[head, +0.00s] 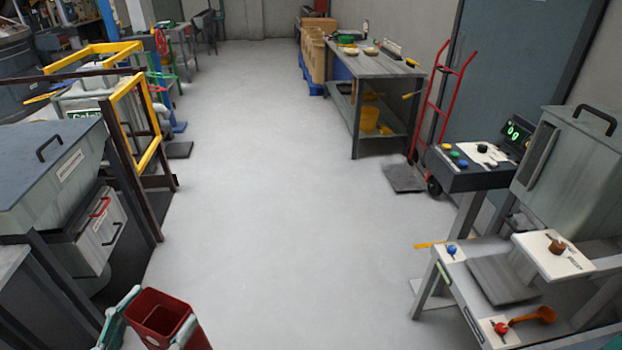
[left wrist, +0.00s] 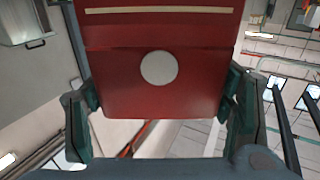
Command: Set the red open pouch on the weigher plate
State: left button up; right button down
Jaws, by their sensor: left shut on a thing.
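The red open pouch (head: 160,312) is at the bottom left of the head view, open side up, and its inside looks empty. My left gripper (head: 152,320) is shut on it, with one green finger on each side, and holds it up. In the left wrist view the pouch (left wrist: 160,100) fills the middle, showing a pale round spot and a pale strip. The weigher plate (head: 502,279) looks like the bare grey square on the bench at the right, far to the right of the pouch.
A display (head: 516,131) reading 0 g stands behind the weigher. A brown-knobbed white panel (head: 552,254) and an orange scoop (head: 532,316) flank the plate. Grey cabinets (head: 50,170) and yellow rails (head: 140,110) stand at the left. The floor between is clear.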

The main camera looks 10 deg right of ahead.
aim_at(507, 275)
jog(key=i, duration=1.55)
jog(key=z, duration=3.7)
jog(key=i, duration=0.5)
jog(key=u, duration=0.05)
